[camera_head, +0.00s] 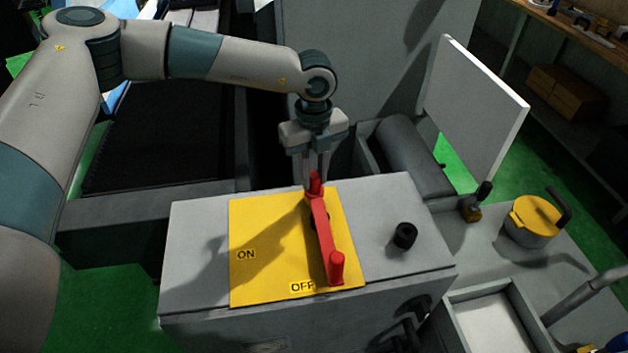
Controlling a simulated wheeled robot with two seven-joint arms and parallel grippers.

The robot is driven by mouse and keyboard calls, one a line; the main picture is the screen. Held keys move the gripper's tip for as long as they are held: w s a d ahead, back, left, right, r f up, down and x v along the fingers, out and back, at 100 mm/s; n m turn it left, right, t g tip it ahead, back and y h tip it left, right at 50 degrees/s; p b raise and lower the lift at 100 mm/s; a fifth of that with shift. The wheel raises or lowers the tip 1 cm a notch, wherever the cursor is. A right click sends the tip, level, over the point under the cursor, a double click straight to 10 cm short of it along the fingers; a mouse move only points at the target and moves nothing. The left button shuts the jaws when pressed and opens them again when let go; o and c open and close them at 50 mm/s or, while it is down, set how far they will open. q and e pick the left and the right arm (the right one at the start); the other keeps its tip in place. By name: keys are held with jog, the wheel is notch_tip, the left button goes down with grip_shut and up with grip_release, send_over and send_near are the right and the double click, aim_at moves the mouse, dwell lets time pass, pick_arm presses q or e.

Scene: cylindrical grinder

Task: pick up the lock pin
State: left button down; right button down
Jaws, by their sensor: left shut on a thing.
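A red lever (323,235) lies across the yellow ON/OFF plate (262,225) on top of a grey box. The lever's near end, with a short upright red handle (336,264), is beside the OFF label. A small upright red pin (315,182), which looks like the lock pin, stands at the lever's far end. My left gripper (314,173) points down over this far end and is shut on the red pin. The fingers partly hide the pin, and I cannot see whether it is still seated in the lever. My right gripper is not in view.
A black knob (404,236) stands on the grey box (187,270) right of the plate. A white upright panel (473,110) and a yellow round part with a black handle (535,218) are further right. The box top left of the plate is bare.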

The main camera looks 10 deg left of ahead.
pick_arm(q)
jog(key=shift+r+b, duration=0.7)
jog(key=shift+b, duration=0.05)
jog(key=r+b, duration=0.1)
jog(key=w+r+b, duration=0.1)
jog(key=shift+r, duration=0.4)
jog(key=w+a+r+b, duration=0.1)
jog(key=w+r+b, duration=0.3)
jog(key=w, duration=0.6)
jog(key=shift+w+a+r, duration=0.2)
jog(key=shift+w+r, duration=0.1)
jog(key=shift+r, duration=1.1)
